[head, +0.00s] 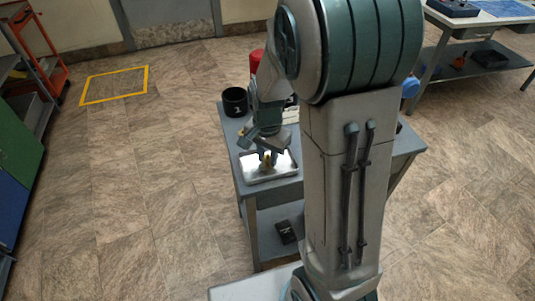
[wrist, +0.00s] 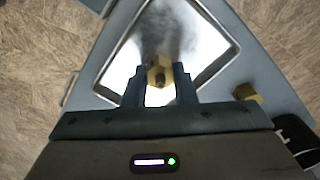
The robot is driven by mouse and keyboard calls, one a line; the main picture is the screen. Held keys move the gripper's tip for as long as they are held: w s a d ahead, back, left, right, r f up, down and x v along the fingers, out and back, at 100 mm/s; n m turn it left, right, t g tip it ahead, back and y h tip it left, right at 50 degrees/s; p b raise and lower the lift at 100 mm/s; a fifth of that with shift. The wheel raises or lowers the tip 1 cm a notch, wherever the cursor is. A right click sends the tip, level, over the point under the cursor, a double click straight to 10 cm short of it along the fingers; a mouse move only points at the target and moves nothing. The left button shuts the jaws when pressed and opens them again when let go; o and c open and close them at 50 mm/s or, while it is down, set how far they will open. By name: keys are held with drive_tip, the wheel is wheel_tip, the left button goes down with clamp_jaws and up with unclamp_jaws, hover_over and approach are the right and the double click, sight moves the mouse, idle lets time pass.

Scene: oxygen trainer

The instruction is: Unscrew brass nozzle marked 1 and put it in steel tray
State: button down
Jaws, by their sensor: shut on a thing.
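A brass nozzle (wrist: 159,75) is held between the fingers of my gripper (wrist: 160,92) in the wrist view. It is over the steel tray (wrist: 226,58), and I cannot tell whether it touches the tray floor. Its mark does not show. In the head view my gripper (head: 268,158) points down over the steel tray (head: 256,178) near the table's left corner. A second brass piece (wrist: 248,93) stands on the table just outside the tray, at the right in the wrist view.
A black cup (head: 235,101) marked 1 stands on the table (head: 243,200) behind the tray. A red object (head: 256,60) is farther back. A dark item (head: 287,231) lies on the lower shelf. My arm hides much of the tabletop. The floor at left is clear.

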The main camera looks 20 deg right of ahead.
drive_tip(key=c, duration=1.1)
unclamp_jaws()
drive_tip(key=shift+f, duration=0.1)
wheel_tip(320, 180, up, 14)
drive_tip(key=p, duration=0.1)
drive_tip(key=shift+f, duration=0.1)
